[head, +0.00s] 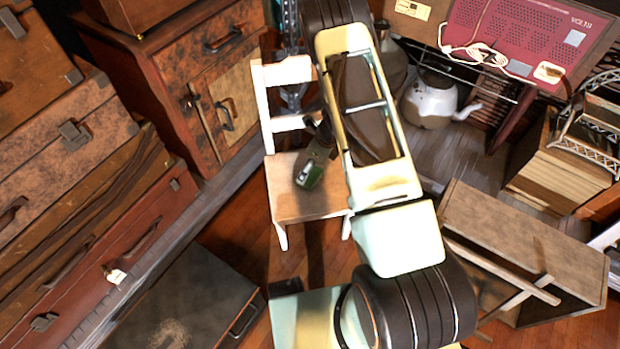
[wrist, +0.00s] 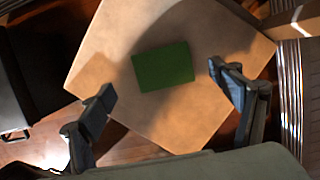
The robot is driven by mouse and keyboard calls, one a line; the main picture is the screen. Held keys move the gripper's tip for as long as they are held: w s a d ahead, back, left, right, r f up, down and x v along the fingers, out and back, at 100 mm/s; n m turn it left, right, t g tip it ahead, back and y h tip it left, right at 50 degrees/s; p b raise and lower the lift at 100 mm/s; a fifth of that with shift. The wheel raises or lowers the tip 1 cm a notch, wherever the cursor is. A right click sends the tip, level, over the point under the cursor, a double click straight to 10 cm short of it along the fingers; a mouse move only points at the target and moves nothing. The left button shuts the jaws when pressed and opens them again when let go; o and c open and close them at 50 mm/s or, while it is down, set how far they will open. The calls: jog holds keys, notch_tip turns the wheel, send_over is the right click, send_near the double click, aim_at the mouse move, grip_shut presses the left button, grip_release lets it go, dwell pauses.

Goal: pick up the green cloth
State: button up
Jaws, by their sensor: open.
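The green cloth (wrist: 162,66) is a flat, dark green rectangle lying on the pale wooden seat (wrist: 120,40) of a small chair. In the head view the white-framed chair (head: 290,200) stands left of my arm. A green patch (head: 308,175) shows over its seat there, and I cannot tell whether it is cloth or part of my gripper. My gripper (wrist: 162,86) is open and empty above the seat, its fingers apart on either side of the cloth in the wrist view. My arm hides part of the chair in the head view.
Stacked suitcases (head: 80,190) and a wooden cabinet (head: 205,90) stand at the left. A dark case (head: 180,295) lies at the front left. A wooden crate-like piece (head: 520,245) lies at the right. A white jug (head: 430,100) stands behind.

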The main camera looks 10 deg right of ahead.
aim_at(311, 175)
jog(key=x, duration=0.1)
jog(key=b+x, duration=0.1)
jog(key=x, duration=0.1)
jog(key=b+x, duration=0.1)
jog(key=x, duration=0.1)
jog(key=shift+d+f, duration=0.15)
jog(key=shift+d, duration=0.1)
jog(key=c, duration=1.4)
jog(key=shift+o, duration=0.2)
jog(key=shift+r, duration=0.5)
notch_tip(311, 175, up, 2)
jog(key=shift+r+p, duration=0.2)
jog(key=shift+p, duration=0.5)
jog(key=s+r+b, duration=0.2)
jog(key=s+r, duration=0.7)
jog(key=s, duration=0.5)
jog(key=shift+r, duration=0.35)
